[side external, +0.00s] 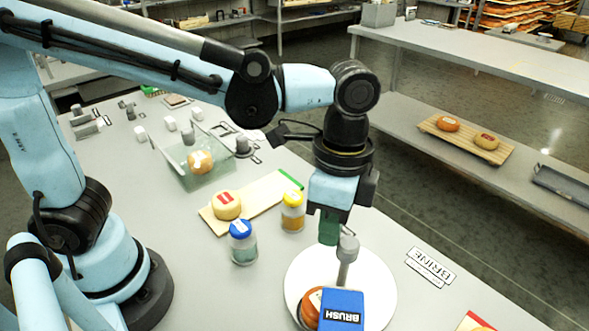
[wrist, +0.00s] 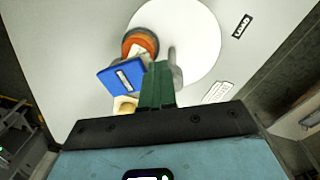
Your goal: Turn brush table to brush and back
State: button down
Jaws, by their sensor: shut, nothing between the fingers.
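The brush table is a round white turntable (side external: 377,272) near the front of the work table; it also shows in the wrist view (wrist: 203,35). A grey post with a knob (side external: 347,257) stands on it. An orange cheese wheel (side external: 309,306) sits at its near left edge, partly hidden by a blue block marked BRUSH (side external: 341,311). The wheel (wrist: 140,43) and blue block (wrist: 122,77) are also in the wrist view. My gripper (side external: 328,240) points down with green fingers shut and empty, just beside the knob. In the wrist view the fingers (wrist: 158,88) overlap the post, so contact cannot be told.
A blue-lidded jar (side external: 242,245) and a yellow-lidded jar (side external: 292,212) stand left of the turntable. Behind them are a cheese on a board (side external: 227,205) and a clear bin with a cheese (side external: 200,162). A BRINE label (side external: 431,262) lies to the right, with free table around it.

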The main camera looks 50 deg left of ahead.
jog(key=shift+w+a+f+t, duration=0.3)
jog(key=shift+w, duration=0.2)
jog(key=shift+w+a+f+t, duration=0.25)
jog(key=shift+w+t, duration=0.05)
jog(key=shift+w, duration=0.15)
notch_tip(320, 180, up, 6)
jog(key=shift+s+a, duration=0.15)
jog(key=shift+s, duration=0.25)
jog(key=shift+r, duration=0.1)
notch_tip(320, 180, down, 6)
jog(key=s+d, duration=0.1)
jog(key=shift+s+d, duration=0.2)
jog(key=shift+d, duration=0.05)
jog(key=shift+w+d, duration=0.1)
dwell(0.8)
